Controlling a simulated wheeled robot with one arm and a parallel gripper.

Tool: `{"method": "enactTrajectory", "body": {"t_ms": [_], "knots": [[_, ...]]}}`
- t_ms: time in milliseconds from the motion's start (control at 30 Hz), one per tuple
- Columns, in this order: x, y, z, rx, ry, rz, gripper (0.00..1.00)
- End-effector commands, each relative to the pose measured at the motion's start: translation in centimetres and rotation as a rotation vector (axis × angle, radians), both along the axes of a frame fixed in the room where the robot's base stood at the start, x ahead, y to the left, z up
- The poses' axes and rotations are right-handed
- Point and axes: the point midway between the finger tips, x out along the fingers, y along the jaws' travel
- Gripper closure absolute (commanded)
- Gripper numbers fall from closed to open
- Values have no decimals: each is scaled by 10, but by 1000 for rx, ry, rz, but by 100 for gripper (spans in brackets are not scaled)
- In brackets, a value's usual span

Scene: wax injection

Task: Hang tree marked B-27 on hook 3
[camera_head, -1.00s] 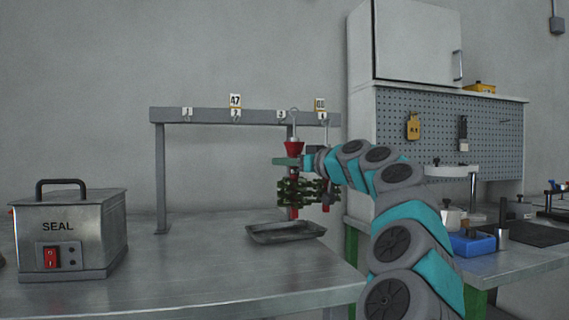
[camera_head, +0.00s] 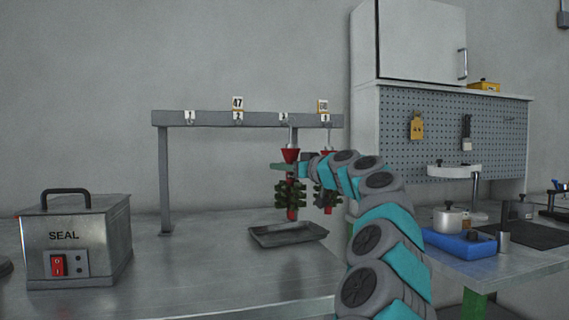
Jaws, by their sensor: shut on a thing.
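A wax tree with a red cup, a red stem and dark green pieces (camera_head: 292,193) hangs upright in front of the grey rack (camera_head: 215,118), below the hook 3 label (camera_head: 284,116). My gripper (camera_head: 286,165) is shut on it just below the red cup. A metal hanger rises from the cup to the rail; I cannot tell if it touches hook 3. A second tree (camera_head: 328,198) hangs below hook 4 (camera_head: 325,117), partly hidden by my arm. No B-27 marking is readable on the held tree.
Hooks 1 (camera_head: 190,118) and 2 (camera_head: 238,118) look empty; a tag reading 47 (camera_head: 238,103) stands above hook 2. A dark tray (camera_head: 260,241) lies on the bench below the held tree. A SEAL box (camera_head: 100,245) stands at left.

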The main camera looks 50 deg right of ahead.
Motion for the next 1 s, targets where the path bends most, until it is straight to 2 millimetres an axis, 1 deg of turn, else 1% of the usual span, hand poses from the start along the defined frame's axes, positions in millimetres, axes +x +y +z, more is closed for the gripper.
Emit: {"method": "enactTrajectory", "body": {"t_ms": [533,700,1000], "knots": [[25,-16,2,-2,-1,-1,100],[33,-20,-5,-2,0,-3,100],[35,-22,-4,-3,-3,-2,100]]}}
